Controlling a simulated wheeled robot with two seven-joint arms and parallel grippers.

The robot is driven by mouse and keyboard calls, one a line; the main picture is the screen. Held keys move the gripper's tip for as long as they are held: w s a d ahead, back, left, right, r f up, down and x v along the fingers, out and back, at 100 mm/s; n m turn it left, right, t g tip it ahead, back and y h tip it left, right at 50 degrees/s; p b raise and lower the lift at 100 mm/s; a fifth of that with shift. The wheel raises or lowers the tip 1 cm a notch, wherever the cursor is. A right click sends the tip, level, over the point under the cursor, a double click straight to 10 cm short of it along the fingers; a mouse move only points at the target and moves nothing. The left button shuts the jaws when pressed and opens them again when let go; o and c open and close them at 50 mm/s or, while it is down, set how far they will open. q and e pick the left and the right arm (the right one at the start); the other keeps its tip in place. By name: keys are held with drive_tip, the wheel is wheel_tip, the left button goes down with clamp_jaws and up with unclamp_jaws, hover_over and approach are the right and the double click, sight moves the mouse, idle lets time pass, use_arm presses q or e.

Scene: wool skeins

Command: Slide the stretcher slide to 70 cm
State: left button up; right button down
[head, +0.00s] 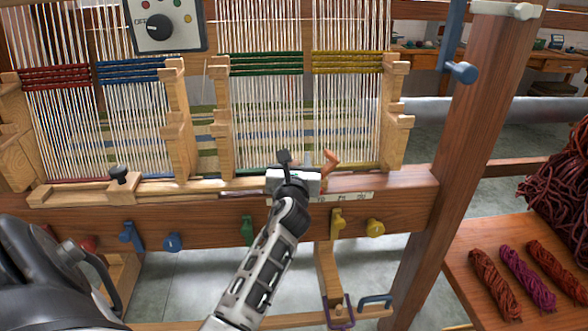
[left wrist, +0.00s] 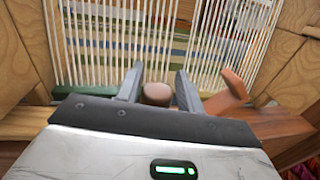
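A long pale wooden stretcher (head: 198,187) lies along the loom's front beam. A scale strip with small dark marks (head: 345,197) shows at its right; I cannot read the numbers surely. My left gripper (head: 284,160) is over the stretcher just left of the scale and hides that part. In the left wrist view a brown peg (left wrist: 157,94), apparently the slide's grip, stands between the two fingers (left wrist: 159,84). They are close on both sides; contact is unclear. An orange lever (head: 328,163) stands just right of the gripper, also in the wrist view (left wrist: 228,92). My right gripper is not in view.
A black knob (head: 118,175) sits on the stretcher's left part. Upright wooden posts (head: 222,105) and taut white warp threads stand close behind. Coloured knobs, such as a yellow one (head: 375,228), line the beam's front. Wool skeins (head: 527,277) lie on a bench at right.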

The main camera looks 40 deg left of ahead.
use_arm(q)
drive_tip(key=v, duration=1.1)
drive_tip(key=shift+s+d, duration=0.15)
drive_tip(key=shift+s, duration=0.1)
drive_tip(key=s+d+f+n+g+h, duration=0.2)
drive_tip(key=s+d+f+n+h, duration=0.5)
drive_tip(key=n, duration=0.6)
drive_tip(key=s+d+f+n+g+h, duration=0.2)
drive_tip(key=s+d+f+n+h, duration=0.4)
drive_tip(key=d+f+n, duration=0.6)
drive_tip(key=shift+s+d+f+n+h, duration=0.2)
drive_tip(key=shift+s+d+n+h, duration=0.3)
drive_tip(key=shift+s+n, duration=0.55)
